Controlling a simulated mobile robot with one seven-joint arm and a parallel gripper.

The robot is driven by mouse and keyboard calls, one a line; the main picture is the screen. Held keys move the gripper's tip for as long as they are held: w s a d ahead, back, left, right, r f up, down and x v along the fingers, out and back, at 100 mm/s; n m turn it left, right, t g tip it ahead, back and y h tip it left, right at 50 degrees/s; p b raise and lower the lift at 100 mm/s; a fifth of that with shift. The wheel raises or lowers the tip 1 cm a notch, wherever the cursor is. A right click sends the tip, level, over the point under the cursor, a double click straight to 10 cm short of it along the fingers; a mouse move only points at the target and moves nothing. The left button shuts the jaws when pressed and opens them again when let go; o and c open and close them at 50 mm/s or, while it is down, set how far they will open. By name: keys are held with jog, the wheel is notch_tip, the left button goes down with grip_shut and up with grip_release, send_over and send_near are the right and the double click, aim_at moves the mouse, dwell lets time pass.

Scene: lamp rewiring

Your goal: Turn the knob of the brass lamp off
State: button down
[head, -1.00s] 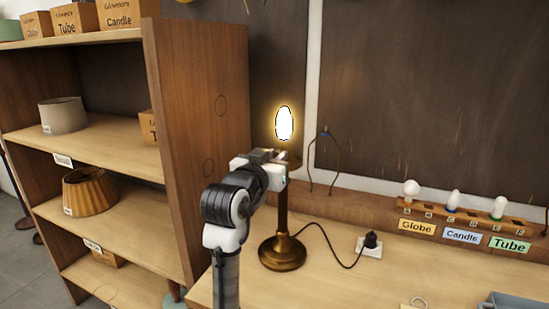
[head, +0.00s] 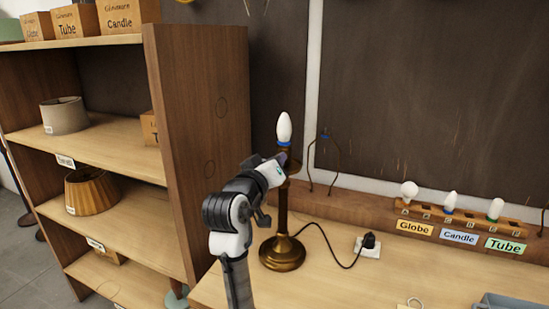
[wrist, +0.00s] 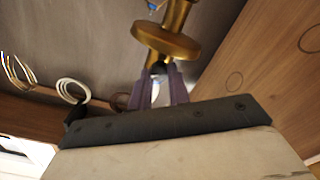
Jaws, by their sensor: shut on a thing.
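The brass lamp (head: 283,252) stands upright on the bench with an unlit white candle-shaped bulb (head: 284,127) at its top. My gripper (head: 283,160) is at the lamp's neck just below the bulb. In the wrist view the brass socket (wrist: 166,42) with its round flange is right ahead of my gripper (wrist: 160,74). The two fingertips are close together on the small dark knob (wrist: 159,67) under the flange. The fingers hide much of the knob, and in the head view my gripper covers it.
A black plug sits in a white outlet (head: 367,250), with the lamp's cord running to it. A bulb rack (head: 470,222) stands at the right on the bench. A wooden shelf (head: 200,130) rises close on the left. A wire harp (head: 324,160) is behind the lamp.

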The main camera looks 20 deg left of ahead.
jog(key=n, duration=1.1)
jog(key=shift+a+f, duration=0.1)
jog(key=shift+n, duration=0.4)
jog(key=c, duration=1.3)
grip_release()
jog(key=shift+f, duration=0.15)
jog(key=shift+s, duration=0.1)
